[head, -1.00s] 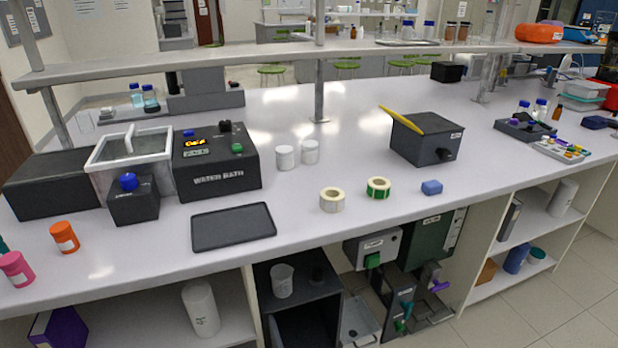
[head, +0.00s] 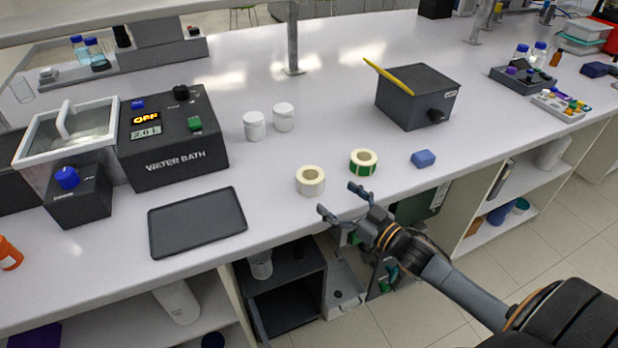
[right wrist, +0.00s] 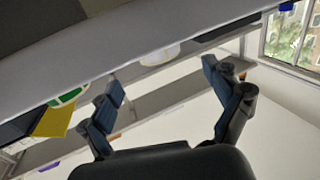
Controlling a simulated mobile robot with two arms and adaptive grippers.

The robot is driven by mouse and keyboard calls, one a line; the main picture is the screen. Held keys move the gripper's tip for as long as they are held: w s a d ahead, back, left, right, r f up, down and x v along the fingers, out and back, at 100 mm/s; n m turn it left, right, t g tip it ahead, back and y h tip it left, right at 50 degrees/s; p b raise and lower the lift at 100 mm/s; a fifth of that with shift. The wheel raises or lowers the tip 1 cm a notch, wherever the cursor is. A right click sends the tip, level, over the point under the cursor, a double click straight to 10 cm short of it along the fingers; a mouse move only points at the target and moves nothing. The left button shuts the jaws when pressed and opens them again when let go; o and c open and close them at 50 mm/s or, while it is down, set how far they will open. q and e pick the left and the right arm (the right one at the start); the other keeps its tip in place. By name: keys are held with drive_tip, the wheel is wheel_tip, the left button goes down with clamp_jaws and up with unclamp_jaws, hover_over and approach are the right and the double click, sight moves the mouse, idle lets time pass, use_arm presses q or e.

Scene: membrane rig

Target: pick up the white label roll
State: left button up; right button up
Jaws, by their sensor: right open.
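The white label roll (head: 310,181) stands on the bench near its front edge in the head view. A similar roll with a green label band (head: 363,162) stands just to its right and slightly behind. My right gripper (head: 340,202) is open and empty at the bench's front edge, just in front of the two rolls and apart from them. In the right wrist view, the white roll (right wrist: 160,55) shows beyond and between the open fingers (right wrist: 160,88), and the green-banded roll (right wrist: 70,97) shows to the left. My left gripper is not in view.
A blue block (head: 423,159) lies right of the rolls. Two white jars (head: 268,122) stand behind. A black tray (head: 197,221) lies to the left, before the water bath (head: 175,140).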

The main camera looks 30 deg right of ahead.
sight(320, 182)
drive_tip(key=x, duration=0.2)
drive_tip(key=shift+w+d, duration=0.1)
drive_tip(key=shift+w, duration=0.65)
drive_tip(key=shift+w+a+r+p, duration=0.15)
drive_tip(key=shift+w+a+p, duration=0.05)
drive_tip(key=shift+p, duration=0.1)
drive_tip(key=p+x, duration=0.1)
drive_tip(key=x, duration=0.3)
drive_tip(key=shift+w+r, duration=0.1)
drive_tip(key=shift+w, duration=0.2)
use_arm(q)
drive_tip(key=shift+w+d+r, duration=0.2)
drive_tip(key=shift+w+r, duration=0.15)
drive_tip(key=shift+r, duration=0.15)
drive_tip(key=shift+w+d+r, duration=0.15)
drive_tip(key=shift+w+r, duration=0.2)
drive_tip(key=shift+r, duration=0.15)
use_arm(e)
drive_tip(key=shift+c, duration=0.2)
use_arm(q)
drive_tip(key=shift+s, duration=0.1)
use_arm(e)
drive_tip(key=c, duration=1.2)
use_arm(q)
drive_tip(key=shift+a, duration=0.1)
use_arm(e)
drive_tip(key=shift+c, duration=0.2)
